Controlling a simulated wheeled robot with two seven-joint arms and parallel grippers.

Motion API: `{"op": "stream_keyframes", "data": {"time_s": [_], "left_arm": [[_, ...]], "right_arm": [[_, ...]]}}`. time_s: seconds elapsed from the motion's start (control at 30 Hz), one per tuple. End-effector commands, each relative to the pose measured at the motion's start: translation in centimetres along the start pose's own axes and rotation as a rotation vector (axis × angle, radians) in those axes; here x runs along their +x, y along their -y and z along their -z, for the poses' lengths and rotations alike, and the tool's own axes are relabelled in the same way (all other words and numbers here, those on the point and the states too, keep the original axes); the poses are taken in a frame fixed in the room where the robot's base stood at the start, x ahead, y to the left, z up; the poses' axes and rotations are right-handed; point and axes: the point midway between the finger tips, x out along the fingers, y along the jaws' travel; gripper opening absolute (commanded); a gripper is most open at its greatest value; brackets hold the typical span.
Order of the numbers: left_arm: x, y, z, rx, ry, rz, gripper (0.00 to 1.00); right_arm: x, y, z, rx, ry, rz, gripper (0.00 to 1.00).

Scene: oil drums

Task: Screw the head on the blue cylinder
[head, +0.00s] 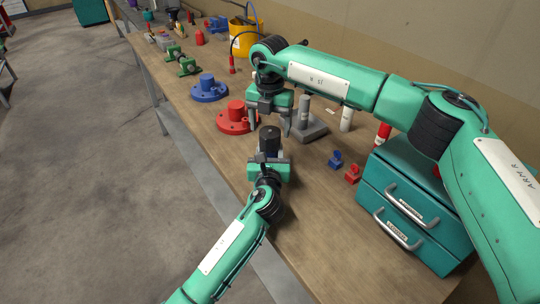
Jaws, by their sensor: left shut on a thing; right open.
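My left gripper (269,157) is shut on a dark, upright cylinder (270,135) above the front edge of the bench. My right gripper (270,122) is open, fingers pointing down, just behind and above the dark cylinder. A blue flanged piece with a short round stub (208,87) stands on the bench, left of my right gripper. A small blue fitting (336,159) lies right of the grippers. I cannot tell which blue thing is the cylinder, or whether the dark cylinder belongs to it.
A red flanged piece (232,121) sits close left of my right gripper. A grey post on a block (304,112), a white cylinder (346,120), a small red fitting (352,174) and a teal drawer cabinet (415,215) stand right. A yellow bucket (244,42) is farther back.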

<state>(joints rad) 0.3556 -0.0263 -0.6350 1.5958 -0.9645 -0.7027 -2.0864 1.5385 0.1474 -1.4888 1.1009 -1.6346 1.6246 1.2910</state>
Motion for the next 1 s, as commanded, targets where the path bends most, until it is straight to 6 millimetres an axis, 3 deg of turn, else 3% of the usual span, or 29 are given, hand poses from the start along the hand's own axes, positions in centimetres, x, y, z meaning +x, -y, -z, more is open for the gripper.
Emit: {"op": "stream_keyframes", "data": {"time_s": [0.27,1.0], "left_arm": [[0.0,0.0,0.1,0.0,-0.001,0.0,0.0],[0.0,0.0,0.1,0.0,-0.001,0.0,0.0]], "right_arm": [[-0.3,0.0,0.0,-0.177,0.0,0.0,0.75],[-2.2,0.0,0.0,-1.346,0.0,-0.001,0.75]]}}
